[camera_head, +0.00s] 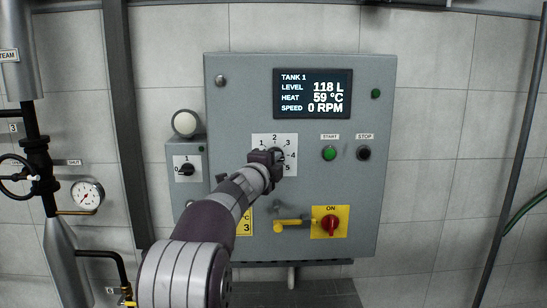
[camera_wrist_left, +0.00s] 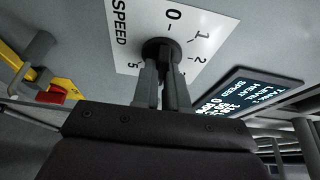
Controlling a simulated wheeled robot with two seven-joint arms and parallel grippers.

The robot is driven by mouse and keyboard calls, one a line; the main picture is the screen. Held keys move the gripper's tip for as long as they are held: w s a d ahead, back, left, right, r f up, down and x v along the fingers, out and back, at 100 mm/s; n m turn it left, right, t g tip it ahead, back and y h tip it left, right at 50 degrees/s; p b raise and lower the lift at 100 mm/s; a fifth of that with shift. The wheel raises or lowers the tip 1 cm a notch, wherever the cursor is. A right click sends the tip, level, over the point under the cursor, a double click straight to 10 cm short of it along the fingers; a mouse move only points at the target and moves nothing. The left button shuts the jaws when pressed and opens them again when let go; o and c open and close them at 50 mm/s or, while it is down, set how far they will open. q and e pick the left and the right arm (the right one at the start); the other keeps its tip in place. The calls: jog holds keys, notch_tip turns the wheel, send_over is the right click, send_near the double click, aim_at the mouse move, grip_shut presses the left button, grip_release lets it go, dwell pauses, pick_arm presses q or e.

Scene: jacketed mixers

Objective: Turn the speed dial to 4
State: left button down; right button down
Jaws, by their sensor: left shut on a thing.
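My left gripper (camera_head: 272,157) covers the dial's middle and lower left there. In the wrist view the dark round knob (camera_wrist_left: 161,50) sits on the plate (camera_wrist_left: 130,20) marked SPEED, with 0, 1, 2 and 5 readable. My left gripper's fingers (camera_wrist_left: 163,82) are shut on the knob. I cannot clearly tell which mark the knob points to. The display (camera_head: 313,94) reads speed 0 RPM. My right gripper is not in view.
Right of the dial are a green START button (camera_head: 329,153) and a dark STOP button (camera_head: 364,153). Below are a yellow handle (camera_head: 291,226) and a red switch (camera_head: 330,225) marked ON. A smaller box with a 0–1 switch (camera_head: 187,170) is at left, near pipes and a gauge (camera_head: 87,194).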

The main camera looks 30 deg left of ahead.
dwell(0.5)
pick_arm(q)
jog(key=c, duration=1.2)
grip_release()
jog(key=shift+o, duration=0.2)
jog(key=s+d+b, duration=0.2)
jog(key=s+b, duration=0.2)
jog(key=s, duration=0.8)
jog(key=shift+s, duration=0.25)
jog(key=shift+f, duration=0.1)
